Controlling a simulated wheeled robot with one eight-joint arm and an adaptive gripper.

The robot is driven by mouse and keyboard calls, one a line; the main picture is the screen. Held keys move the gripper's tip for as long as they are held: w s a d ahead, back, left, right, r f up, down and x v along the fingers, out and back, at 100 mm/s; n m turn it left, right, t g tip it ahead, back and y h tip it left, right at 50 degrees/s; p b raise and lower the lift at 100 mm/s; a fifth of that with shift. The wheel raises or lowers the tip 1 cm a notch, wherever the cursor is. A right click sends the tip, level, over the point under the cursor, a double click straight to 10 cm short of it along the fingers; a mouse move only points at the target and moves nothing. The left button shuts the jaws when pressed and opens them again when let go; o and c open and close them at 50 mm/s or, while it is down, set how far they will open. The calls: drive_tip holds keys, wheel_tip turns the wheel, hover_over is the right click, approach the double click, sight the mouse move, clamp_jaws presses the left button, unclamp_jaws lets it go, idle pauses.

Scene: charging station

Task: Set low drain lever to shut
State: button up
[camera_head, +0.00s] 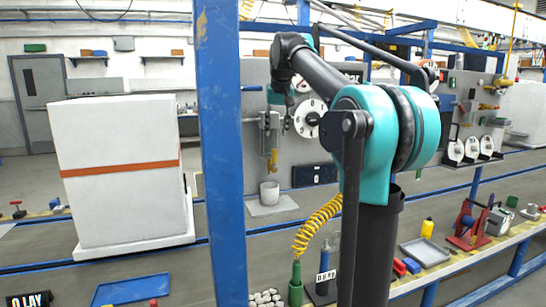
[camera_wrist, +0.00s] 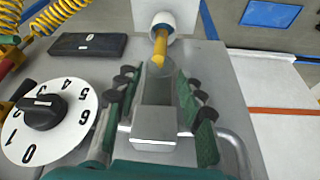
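The drain tap is a grey metal fitting on a grey panel, with a yellow lever or spout (camera_head: 272,160) at its lower end. The yellow part also shows in the wrist view (camera_wrist: 159,46), just beyond my fingertips. A white cup (camera_head: 269,190) stands below it and shows behind it in the wrist view (camera_wrist: 150,16). My gripper (camera_wrist: 160,76) has its green-padded fingers spread on either side of a grey metal block (camera_wrist: 154,125). I cannot tell whether the fingers touch it.
A numbered white dial (camera_wrist: 45,122) with a black knob is close to my left finger. A dark plate (camera_wrist: 88,46) and yellow coiled hose (camera_wrist: 62,14) lie beyond it. A blue post (camera_head: 221,150) stands left of the panel. A large white box (camera_head: 120,190) is farther left.

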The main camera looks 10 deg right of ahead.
sight(275, 150)
drive_tip(key=x, duration=1.2)
drive_tip(key=shift+w+f, duration=0.1)
drive_tip(key=shift+f, duration=0.05)
clamp_jaws()
